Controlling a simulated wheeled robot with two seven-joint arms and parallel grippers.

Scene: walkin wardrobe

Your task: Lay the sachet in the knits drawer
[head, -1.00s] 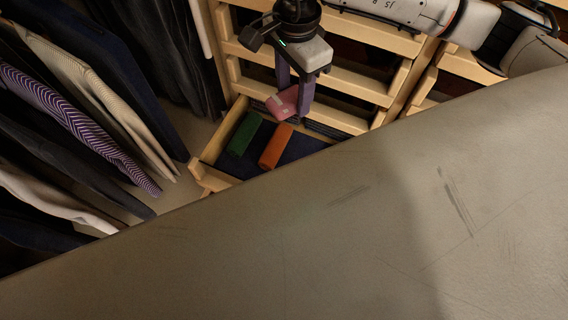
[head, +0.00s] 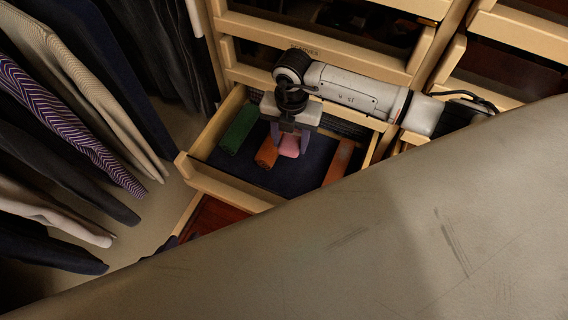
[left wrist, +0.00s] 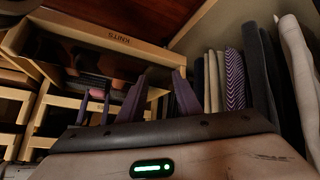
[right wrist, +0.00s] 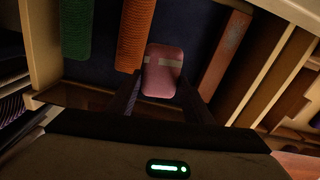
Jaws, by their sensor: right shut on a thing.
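The pink sachet (head: 289,148) with a pale band is between the fingers of my right gripper (head: 290,140), which is shut on it. They are over the open knits drawer (head: 235,189), beside an orange roll. The right wrist view shows the sachet (right wrist: 163,80) between the fingertips, over the dark blue drawer floor; I cannot tell whether it touches the floor. In the left wrist view, a wooden drawer front reads KNITS (left wrist: 125,40). My left gripper (left wrist: 160,80) is open and empty there, apart from the drawer; the head view does not show it.
In the drawer lie a green roll (head: 240,129), the orange roll (head: 267,152) and a reddish-brown strip (head: 339,160). Dark blue floor lies bare between the orange roll and the strip. Hanging clothes (head: 80,110) fill the left. A broad grey-beige surface (head: 420,220) covers the lower right.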

